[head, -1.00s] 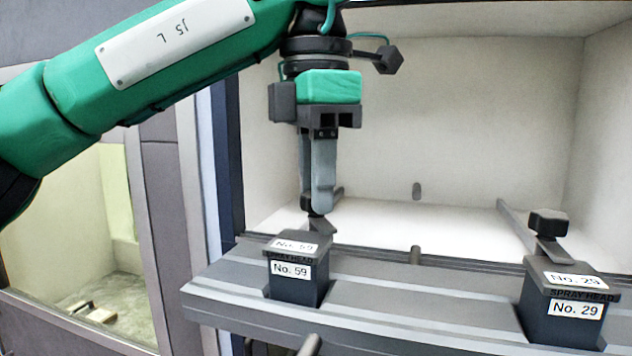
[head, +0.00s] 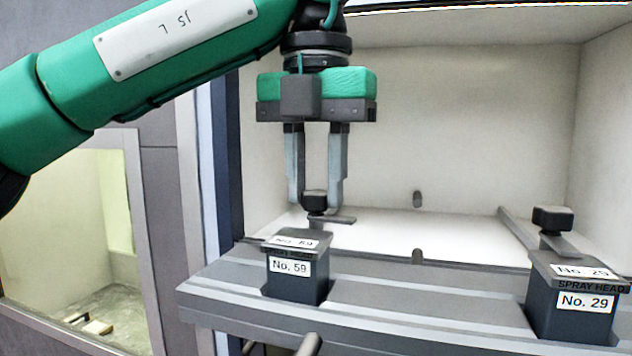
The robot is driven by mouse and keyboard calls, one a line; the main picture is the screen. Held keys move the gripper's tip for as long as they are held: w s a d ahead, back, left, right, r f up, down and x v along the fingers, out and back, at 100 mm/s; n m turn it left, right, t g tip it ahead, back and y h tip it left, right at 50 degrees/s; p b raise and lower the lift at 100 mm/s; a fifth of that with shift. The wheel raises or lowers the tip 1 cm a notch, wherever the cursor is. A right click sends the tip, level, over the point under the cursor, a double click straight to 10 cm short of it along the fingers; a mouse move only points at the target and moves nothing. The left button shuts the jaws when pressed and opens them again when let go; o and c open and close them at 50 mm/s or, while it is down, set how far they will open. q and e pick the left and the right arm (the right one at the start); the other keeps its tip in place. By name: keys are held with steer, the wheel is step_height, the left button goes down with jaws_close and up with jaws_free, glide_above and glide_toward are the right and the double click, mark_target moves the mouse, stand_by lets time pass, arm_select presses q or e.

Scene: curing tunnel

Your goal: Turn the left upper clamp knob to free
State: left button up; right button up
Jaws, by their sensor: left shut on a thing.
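The left upper clamp knob (head: 315,200) is a small black block on a post at the back of the left spray head block, with a grey flat lever (head: 333,219) under it pointing right. My left gripper (head: 316,198) points straight down from above, its two grey fingers shut on the knob from both sides. The left spray head block (head: 297,279), dark and labelled No. 59, sits on the grey rail just in front of the knob. My right gripper is not in view.
A second spray head block (head: 570,312), labelled No. 29, stands at the right with its own black knob (head: 552,217) and lever. The grey rail (head: 420,300) is bare between them. Behind is the open white chamber (head: 450,120); a window opening (head: 75,250) lies at the left.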

mark_target(317, 191)
arm_select(q)
steer(key=shift+n, duration=0.6)
steer(key=o, duration=1)
steer(key=shift+r, duration=0.55)
steer(key=shift+r+p, duration=1.6)
steer(key=shift+r, duration=4.8)
